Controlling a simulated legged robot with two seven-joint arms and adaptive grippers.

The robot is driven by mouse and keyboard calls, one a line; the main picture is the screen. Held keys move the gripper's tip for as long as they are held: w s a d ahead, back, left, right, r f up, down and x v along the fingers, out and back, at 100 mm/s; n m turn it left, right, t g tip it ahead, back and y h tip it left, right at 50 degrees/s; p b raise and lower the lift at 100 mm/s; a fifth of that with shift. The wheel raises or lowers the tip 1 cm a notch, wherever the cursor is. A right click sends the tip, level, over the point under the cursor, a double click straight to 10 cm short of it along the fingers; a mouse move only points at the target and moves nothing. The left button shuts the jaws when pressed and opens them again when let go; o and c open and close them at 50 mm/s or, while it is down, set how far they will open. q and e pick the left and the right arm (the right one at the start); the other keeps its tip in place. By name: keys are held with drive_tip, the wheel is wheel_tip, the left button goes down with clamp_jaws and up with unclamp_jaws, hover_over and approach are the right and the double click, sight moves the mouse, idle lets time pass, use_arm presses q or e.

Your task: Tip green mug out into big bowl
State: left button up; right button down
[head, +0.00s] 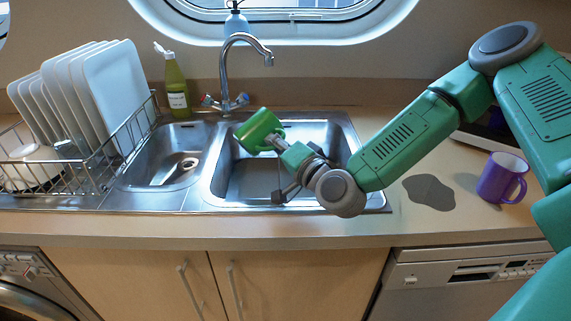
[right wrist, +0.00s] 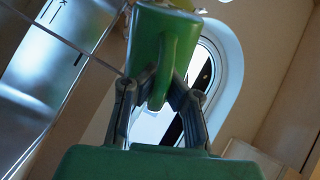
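The green mug (head: 256,131) is held tilted above the back left part of the sink's big bowl (head: 245,182). It is also at the top of the right wrist view (right wrist: 148,35). My right gripper (head: 277,143) reaches in from the right over the sink. In the right wrist view its fingers (right wrist: 165,92) are closed around the mug's handle. The inside of the mug is hidden, and no liquid is seen falling. My arm covers part of the big bowl's right side. My left gripper is not in view.
A tap (head: 228,75) stands behind the sink, close to the mug. The small bowl (head: 160,160) is to the left, beside a rack of plates (head: 112,90). A green bottle (head: 176,88) stands behind. A purple mug (head: 500,178) and a dark puddle (head: 430,192) are on the right counter.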

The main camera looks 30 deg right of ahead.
drive_tip(key=shift+d+f+m, duration=0.1)
drive_tip(key=shift+m, duration=0.2)
drive_tip(key=shift+f+m+b, duration=0.2)
drive_tip(key=shift+m+b, duration=0.2)
drive_tip(key=shift+b, duration=0.1)
drive_tip(key=shift+d+f+m+b, duration=0.55)
drive_tip(key=shift+f+m+b, duration=0.15)
drive_tip(key=shift+b, duration=0.2)
drive_tip(key=shift+d+f+m+b, duration=0.3)
drive_tip(key=shift+f+b, duration=0.1)
drive_tip(key=shift+b, duration=0.1)
drive_tip(key=shift+w+d+f+m+b, duration=0.15)
drive_tip(key=shift+f+m+b, duration=0.15)
drive_tip(key=shift+m+b, duration=0.35)
drive_tip(key=shift+f, duration=0.1)
